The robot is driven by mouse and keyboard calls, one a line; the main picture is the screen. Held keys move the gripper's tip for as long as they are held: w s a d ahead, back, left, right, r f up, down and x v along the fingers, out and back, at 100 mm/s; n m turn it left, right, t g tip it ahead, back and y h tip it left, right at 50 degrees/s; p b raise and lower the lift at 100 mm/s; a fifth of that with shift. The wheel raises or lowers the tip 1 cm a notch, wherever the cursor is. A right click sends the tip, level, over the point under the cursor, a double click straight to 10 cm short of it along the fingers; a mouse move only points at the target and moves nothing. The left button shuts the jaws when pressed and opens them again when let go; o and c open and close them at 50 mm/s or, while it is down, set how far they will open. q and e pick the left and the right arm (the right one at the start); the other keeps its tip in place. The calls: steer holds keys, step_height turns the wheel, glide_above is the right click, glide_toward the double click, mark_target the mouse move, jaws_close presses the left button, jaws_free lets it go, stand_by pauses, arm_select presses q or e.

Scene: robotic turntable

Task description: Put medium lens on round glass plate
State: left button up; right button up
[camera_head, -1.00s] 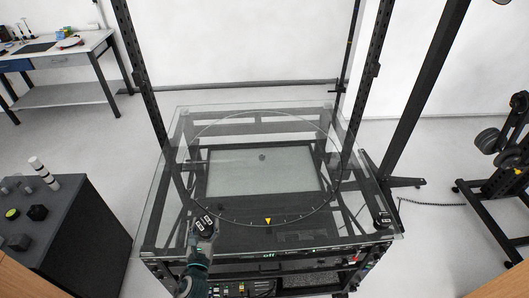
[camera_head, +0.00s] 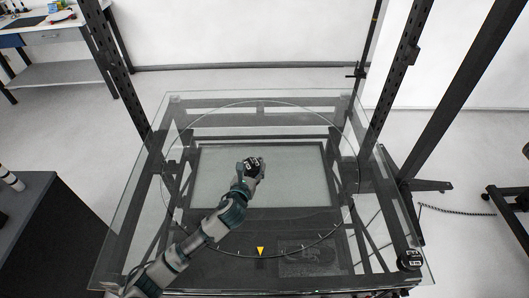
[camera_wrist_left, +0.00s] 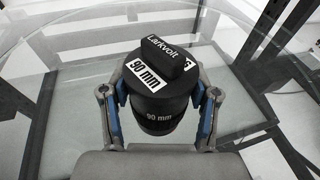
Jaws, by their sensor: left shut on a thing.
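A black lens (camera_head: 254,163) with white labels is in my left gripper (camera_head: 250,172), over the middle of the round glass plate (camera_head: 215,130). In the left wrist view the lens (camera_wrist_left: 156,108) reads "Larkvolt" and "90 mm", stands about upright with its capped end up, and has a finger on each side. The fingers are shut on it. I cannot tell whether its underside touches the glass. The plate is clear, with a thin ring outline and a yellow triangle mark (camera_head: 260,251) at its front. My right gripper is not in view.
A black labelled piece (camera_head: 411,259) stands at the glass table's front right corner. Dark upright posts (camera_head: 110,60) rise behind the table on both sides. A dark cabinet (camera_head: 40,240) is at the left. The plate around my gripper is clear.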

arm_select(q)
steer(key=b+x, duration=0.1)
steer(key=x, duration=0.4)
steer(key=a+f+b+x, duration=0.1)
steer(key=b+x, duration=0.1)
steer(key=x, duration=0.3)
steer(key=a+b+x, duration=0.1)
steer(key=b+x, duration=0.1)
steer(key=x, duration=0.4)
steer(key=shift+w+a+f, duration=0.15)
steer(key=shift+w+f, duration=0.05)
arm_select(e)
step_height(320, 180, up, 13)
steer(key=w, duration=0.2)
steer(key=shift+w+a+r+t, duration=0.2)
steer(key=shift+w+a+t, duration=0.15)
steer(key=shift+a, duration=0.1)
arm_select(q)
steer(key=o, duration=1.3)
steer(key=shift+d, duration=0.25)
steer(key=shift+o, duration=1.4)
steer(key=shift+s+d, duration=0.1)
steer(key=shift+d, duration=0.2)
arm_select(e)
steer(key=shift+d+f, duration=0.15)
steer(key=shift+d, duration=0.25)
